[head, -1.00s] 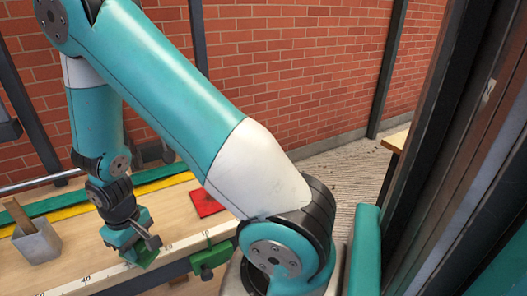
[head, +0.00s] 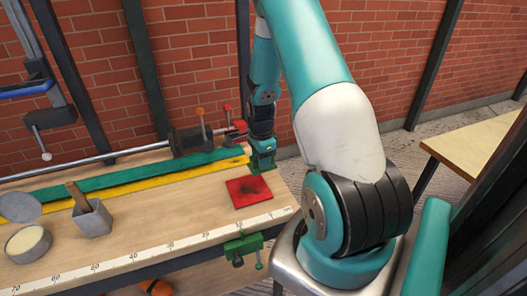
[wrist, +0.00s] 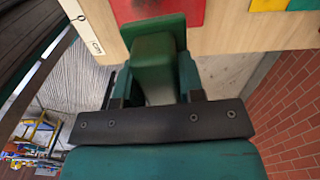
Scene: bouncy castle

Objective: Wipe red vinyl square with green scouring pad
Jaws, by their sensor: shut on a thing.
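The red vinyl square (head: 249,191) lies flat near the right end of the wooden bench, with a dark smudge on it. Part of it shows at the top of the wrist view (wrist: 158,10). My gripper (head: 263,148) is just behind and to the right of the square. In the wrist view my gripper (wrist: 152,85) is shut on the green scouring pad (wrist: 154,55), a green block with a wider slab at its far end. The pad (head: 260,172) is beside the square's far right corner in the head view; whether it touches the bench is unclear.
A grey holder (head: 92,220) with a wooden piece and a round tin (head: 28,244) stand at left. A green clamp (head: 243,248) grips the front edge by a white ruler strip (head: 150,254). A metal bar with clamps runs along the back.

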